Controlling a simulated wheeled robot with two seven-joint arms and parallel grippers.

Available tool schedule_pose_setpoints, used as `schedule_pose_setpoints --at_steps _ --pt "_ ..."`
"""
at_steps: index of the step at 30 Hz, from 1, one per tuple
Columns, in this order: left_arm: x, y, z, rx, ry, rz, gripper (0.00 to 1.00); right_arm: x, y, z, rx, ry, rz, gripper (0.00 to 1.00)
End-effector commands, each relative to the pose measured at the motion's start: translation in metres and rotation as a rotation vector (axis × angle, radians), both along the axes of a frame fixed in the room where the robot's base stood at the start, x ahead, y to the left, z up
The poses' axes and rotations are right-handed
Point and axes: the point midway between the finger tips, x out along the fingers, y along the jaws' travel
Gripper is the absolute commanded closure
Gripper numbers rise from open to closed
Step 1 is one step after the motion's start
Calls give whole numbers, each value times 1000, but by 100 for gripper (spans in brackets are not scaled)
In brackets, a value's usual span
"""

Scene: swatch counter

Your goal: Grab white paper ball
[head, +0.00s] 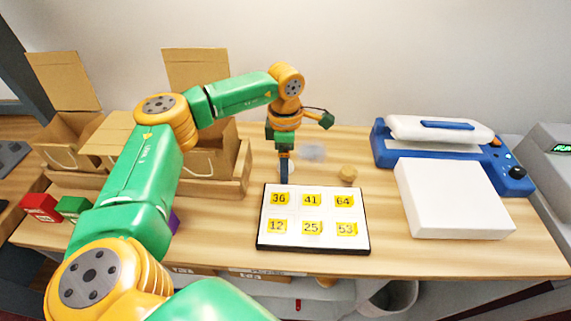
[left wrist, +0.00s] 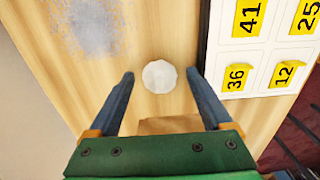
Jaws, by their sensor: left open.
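The white paper ball (left wrist: 160,76) lies on the wooden counter in the left wrist view, between the tips of my left gripper's two blue fingers. My left gripper (left wrist: 161,80) is open, with a visible gap on each side of the ball. In the head view my left gripper (head: 284,176) points down just beyond the upper left corner of the number board, and it largely hides the ball there. My right gripper is not in view.
The white board with yellow number tags (head: 313,218) lies close by the gripper. A small tan cylinder (head: 347,173) stands to its right. Cardboard boxes (head: 212,165) stand left, and a white block (head: 453,197) and blue machine (head: 440,155) right. A grey smudge (head: 312,151) marks the counter.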

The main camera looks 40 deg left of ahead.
Motion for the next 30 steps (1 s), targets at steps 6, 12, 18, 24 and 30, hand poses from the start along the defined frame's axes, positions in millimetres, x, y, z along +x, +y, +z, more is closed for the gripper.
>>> schedule_pose_setpoints --at_steps 6,12,18,24,30 --pt "0 0 0 0 0 0 33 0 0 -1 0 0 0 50" --pt "0 0 0 0 0 0 87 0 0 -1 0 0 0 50" --pt "0 0 0 0 0 0 100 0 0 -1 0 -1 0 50" --pt "0 0 0 0 0 0 100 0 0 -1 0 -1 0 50" --pt "1 0 8 -1 -3 0 100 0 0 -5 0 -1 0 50"
